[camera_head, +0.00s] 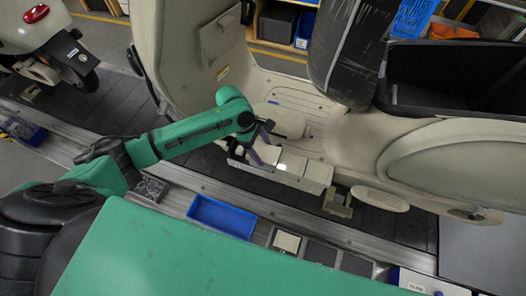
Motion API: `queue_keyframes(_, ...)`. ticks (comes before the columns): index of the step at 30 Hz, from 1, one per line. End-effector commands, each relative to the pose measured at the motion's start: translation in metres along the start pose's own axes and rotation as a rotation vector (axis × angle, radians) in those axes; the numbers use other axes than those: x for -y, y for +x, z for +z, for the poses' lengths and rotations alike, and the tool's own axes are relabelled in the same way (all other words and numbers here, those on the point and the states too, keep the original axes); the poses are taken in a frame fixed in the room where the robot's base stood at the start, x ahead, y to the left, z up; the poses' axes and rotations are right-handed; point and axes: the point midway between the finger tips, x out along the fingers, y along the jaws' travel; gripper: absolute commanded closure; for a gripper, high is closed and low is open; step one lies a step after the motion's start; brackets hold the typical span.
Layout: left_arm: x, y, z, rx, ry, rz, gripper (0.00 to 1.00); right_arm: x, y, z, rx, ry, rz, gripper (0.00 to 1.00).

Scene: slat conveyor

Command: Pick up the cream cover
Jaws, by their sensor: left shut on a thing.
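My left gripper (259,146) reaches in from the left and is at the low side of the cream scooter (400,150), by its footboard. Its grey fingers are shut on a small cream cover (266,153), next to a row of cream box-like panels (291,164). The cover's outline partly merges with these panels, so I cannot tell whether it touches them. My right gripper is not in view.
A blue tray (222,216) lies on the conveyor's near edge, with a cream square (287,242) and grey pads (320,252) to its right. A second scooter (40,30) stands at upper left. Dark conveyor slats (110,100) between the scooters are clear.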

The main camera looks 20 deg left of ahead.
Motion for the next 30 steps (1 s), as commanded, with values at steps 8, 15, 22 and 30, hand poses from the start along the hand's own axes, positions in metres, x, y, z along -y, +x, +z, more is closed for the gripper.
queue_keyframes(8,-0.001,-0.059,0.025,0.002,0.003,0.006,0.85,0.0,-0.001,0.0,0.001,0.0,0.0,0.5)
queue_keyframes(15,-0.001,-0.135,0.056,0.002,0.004,0.007,0.85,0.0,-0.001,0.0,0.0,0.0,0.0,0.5)
queue_keyframes(22,0.0,-0.172,0.072,0.001,0.001,0.001,0.85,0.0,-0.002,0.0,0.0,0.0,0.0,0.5)
queue_keyframes(30,0.0,-0.176,0.073,0.001,0.0,0.0,0.85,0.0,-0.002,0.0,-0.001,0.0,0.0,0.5)
